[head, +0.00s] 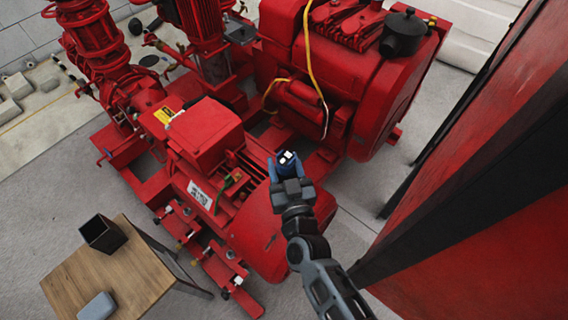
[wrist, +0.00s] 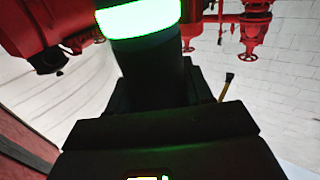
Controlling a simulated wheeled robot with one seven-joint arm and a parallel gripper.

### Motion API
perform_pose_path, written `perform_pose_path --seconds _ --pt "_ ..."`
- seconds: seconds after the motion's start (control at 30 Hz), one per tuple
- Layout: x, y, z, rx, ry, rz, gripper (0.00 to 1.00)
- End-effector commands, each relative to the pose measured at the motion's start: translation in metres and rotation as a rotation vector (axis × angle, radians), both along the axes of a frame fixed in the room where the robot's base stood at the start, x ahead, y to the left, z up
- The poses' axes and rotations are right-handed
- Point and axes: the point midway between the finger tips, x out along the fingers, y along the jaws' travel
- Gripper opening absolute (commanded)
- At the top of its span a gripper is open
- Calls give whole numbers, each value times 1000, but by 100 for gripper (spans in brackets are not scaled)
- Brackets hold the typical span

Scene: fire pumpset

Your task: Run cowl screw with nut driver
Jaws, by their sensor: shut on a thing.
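In the head view my gripper (head: 287,160) is over the finned red motor, near the upper end of its rounded cowl (head: 268,240). The fingers are shut on a small dark blue piece with white spots, which I take for the nut driver; little of it shows. In the wrist view the dark gripper body (wrist: 165,140) fills the lower part. A thin yellow rod with a black end (wrist: 226,88) stands out behind it; I cannot tell if it is part of the driver. The cowl screw is not visible, and contact with the cowl cannot be told.
A wooden table (head: 125,275) at lower left bears a black open box (head: 102,233) and a grey-blue case (head: 97,306). A large red engine (head: 345,85) with yellow cable stands behind the gripper. A red and black panel (head: 490,190) rises close on the right.

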Motion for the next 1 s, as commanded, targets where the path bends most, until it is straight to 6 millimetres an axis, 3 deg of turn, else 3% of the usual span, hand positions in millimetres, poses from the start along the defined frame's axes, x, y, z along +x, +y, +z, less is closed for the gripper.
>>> perform_pose_path --seconds 1.0 --pt "0 0 62 -1 -1 0 14"
